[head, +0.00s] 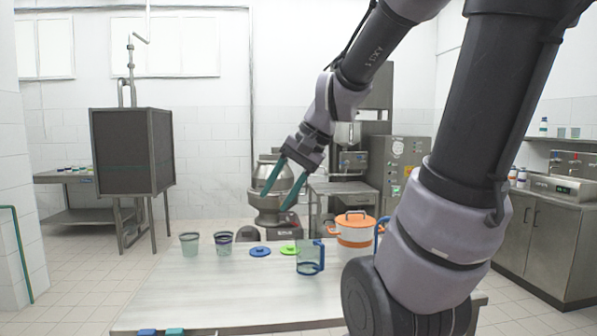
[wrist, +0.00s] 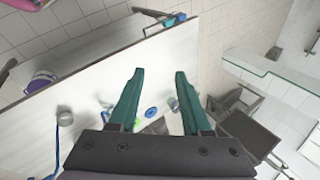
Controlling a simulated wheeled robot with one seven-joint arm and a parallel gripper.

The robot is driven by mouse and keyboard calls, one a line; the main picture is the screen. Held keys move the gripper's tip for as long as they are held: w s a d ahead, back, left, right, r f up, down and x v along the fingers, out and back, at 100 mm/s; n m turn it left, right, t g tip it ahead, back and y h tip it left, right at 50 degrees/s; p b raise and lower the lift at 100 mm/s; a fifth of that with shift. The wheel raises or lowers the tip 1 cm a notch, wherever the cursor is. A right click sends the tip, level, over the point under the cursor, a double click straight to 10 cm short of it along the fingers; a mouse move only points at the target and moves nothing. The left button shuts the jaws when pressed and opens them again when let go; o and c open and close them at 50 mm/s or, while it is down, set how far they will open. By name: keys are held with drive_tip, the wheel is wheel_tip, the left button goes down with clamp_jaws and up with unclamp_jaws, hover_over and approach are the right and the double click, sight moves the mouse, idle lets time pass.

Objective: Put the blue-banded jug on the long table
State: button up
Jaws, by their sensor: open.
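A clear jug (head: 305,262) with a blue handle and a bluish lower part stands upright on a long pale table (head: 210,290); it best matches the blue-banded jug. My gripper (head: 277,200) is open and empty, up in the air beyond and left of the jug in the head view. Its two green fingers (wrist: 156,75) are spread apart in the wrist view, with nothing between them.
Two cups (head: 190,245), a blue lid (head: 260,251) and a green lid (head: 288,250) lie left of the jug. The table's front left is clear.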

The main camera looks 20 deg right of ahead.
drive_tip(key=s+d+r+n+t+h, duration=0.2)
drive_tip(key=s+r+n+t, duration=0.1)
drive_tip(key=s+r, duration=0.1)
drive_tip(key=shift+s+d+r+h, duration=0.15)
drive_tip(key=shift+d+r+h, duration=0.25)
drive_tip(key=shift+r, duration=0.1)
